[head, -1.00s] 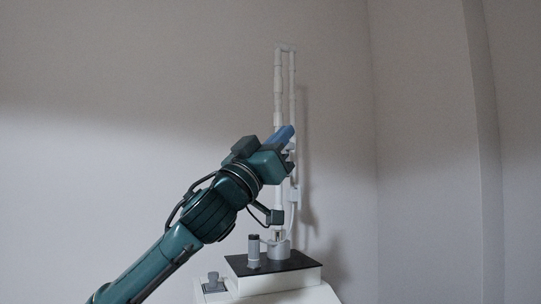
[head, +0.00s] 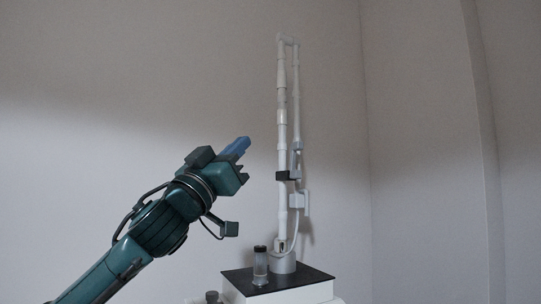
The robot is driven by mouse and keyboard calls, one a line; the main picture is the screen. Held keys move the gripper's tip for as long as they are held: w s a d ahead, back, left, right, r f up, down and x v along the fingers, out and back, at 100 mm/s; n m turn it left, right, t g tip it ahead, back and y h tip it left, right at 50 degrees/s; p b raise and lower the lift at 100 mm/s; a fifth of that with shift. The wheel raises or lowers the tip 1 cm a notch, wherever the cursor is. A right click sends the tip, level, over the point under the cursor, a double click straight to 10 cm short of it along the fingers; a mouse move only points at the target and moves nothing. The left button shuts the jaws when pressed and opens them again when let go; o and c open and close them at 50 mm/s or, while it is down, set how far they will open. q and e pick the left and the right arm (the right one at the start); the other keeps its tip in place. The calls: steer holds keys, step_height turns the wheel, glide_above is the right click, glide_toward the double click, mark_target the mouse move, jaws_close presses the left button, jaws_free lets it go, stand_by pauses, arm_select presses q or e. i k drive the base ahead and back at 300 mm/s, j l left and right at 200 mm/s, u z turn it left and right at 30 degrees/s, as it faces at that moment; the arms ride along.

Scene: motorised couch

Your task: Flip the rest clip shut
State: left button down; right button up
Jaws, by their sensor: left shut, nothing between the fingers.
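A dark rest clip (head: 288,175) sits partway up a tall white folded arm (head: 282,120). It lies across the front tube, near the thinner tube behind. I cannot tell at this size whether it is latched. My left gripper (head: 240,145) has blue fingers and is shut and empty. It is left of the white arm and a little higher than the clip, with a clear gap between them in the picture. My right gripper is not in view.
The white arm rises from a grey round foot (head: 283,262) on a black-topped white box (head: 290,295). A clear jar with a dark lid (head: 260,266) stands left of the foot. A white block (head: 299,201) hangs below the clip. Plain wall fills the back.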

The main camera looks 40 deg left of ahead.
mark_target(296, 147)
steer(key=j, duration=0.95)
steer(key=k+j+z, duration=0.1)
steer(key=j+z, duration=0.15)
steer(key=j, duration=0.6)
steer(key=z, duration=0.6)
steer(key=i+j, duration=0.05)
